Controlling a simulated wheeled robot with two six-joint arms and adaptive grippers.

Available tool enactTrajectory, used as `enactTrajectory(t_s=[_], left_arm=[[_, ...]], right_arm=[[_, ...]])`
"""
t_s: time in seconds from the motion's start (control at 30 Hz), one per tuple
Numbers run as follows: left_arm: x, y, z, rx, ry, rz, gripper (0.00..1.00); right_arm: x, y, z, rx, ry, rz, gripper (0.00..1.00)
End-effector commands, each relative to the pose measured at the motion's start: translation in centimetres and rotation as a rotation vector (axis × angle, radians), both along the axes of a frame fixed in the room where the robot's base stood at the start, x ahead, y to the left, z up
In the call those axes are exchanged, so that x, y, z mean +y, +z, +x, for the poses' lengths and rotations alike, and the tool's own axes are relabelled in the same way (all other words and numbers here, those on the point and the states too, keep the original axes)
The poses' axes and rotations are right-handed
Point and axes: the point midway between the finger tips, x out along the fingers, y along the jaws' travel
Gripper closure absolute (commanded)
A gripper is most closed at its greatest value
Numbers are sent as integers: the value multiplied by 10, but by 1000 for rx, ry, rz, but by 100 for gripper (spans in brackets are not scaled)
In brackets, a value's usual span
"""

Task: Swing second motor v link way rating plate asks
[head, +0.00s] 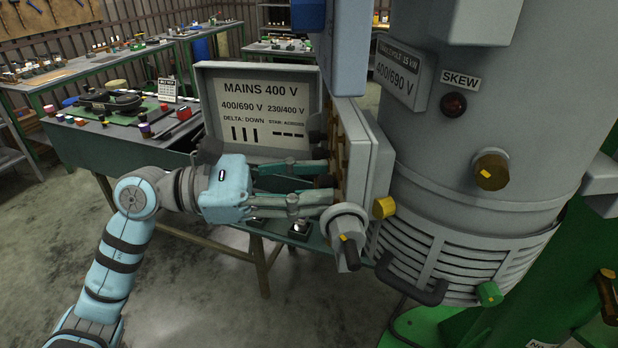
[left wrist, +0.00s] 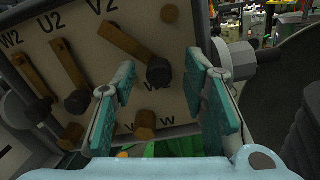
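The motor's terminal board (head: 350,150) stands upright; in the left wrist view its face (left wrist: 115,80) carries labels W2, U2 and V2. The V link (left wrist: 128,47), a brown bar, slants from below V2 down to the right and ends in a black knob (left wrist: 159,72). The U2 link (left wrist: 70,72) runs more steeply down to another black knob. My left gripper (head: 328,182) is open at the board, its fingers (left wrist: 168,85) on either side of the V link's knob, seemingly without touching it. The rating plate (head: 396,76) reads 400/690 V. My right gripper is out of view.
The lid placard (head: 262,108) reads MAINS 400 V, with 400/690 V delta: down, and 230/400 V star: across. A round grey gland (head: 346,222) sits below the board. The motor's grey body (head: 440,180) stands right; benches stand behind.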

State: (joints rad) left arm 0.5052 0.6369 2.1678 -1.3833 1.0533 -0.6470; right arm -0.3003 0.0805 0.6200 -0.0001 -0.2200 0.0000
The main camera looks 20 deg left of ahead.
Motion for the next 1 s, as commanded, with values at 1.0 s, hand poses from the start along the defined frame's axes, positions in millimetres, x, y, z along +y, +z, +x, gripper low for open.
enactTrajectory(t_s=[1.0], left_arm=[[3, -11, 8, -167, 1, 59, 100]], right_arm=[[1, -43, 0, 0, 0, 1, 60]])
